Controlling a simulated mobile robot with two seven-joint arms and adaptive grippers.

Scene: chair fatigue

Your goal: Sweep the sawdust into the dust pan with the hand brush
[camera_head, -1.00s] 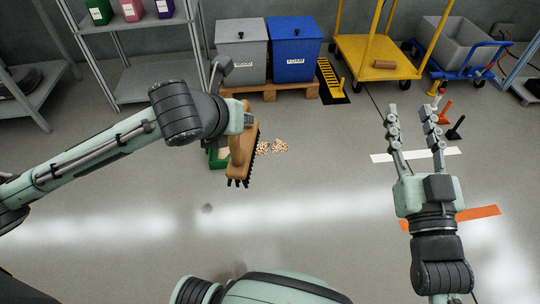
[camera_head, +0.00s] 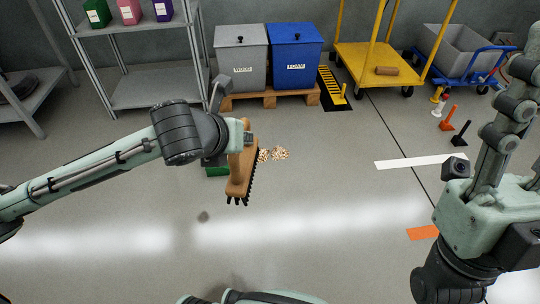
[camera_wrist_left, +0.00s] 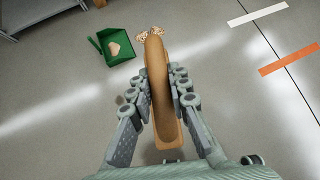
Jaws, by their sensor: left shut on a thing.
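My left gripper (camera_head: 246,140) is shut on the brown hand brush (camera_head: 240,175), whose dark bristles hang along its lower right side. The brush also shows between the fingers in the left wrist view (camera_wrist_left: 160,90). The green dust pan (camera_head: 217,171) is mostly hidden behind my left gripper and the brush. In the left wrist view the dust pan (camera_wrist_left: 122,58) lies on the floor, left of the brush, with a tan patch inside. Loose sawdust (camera_head: 280,153) lies on the floor just right of the brush. My right gripper (camera_head: 525,75) is raised at the right edge, its fingers apart and partly cut off.
A grey bin (camera_head: 241,55) and a blue bin (camera_head: 294,58) stand on a pallet at the back. A yellow cart (camera_head: 375,66) and small coloured objects (camera_head: 449,111) are at the right. A metal shelf (camera_head: 145,85) stands at the left. The front floor is clear.

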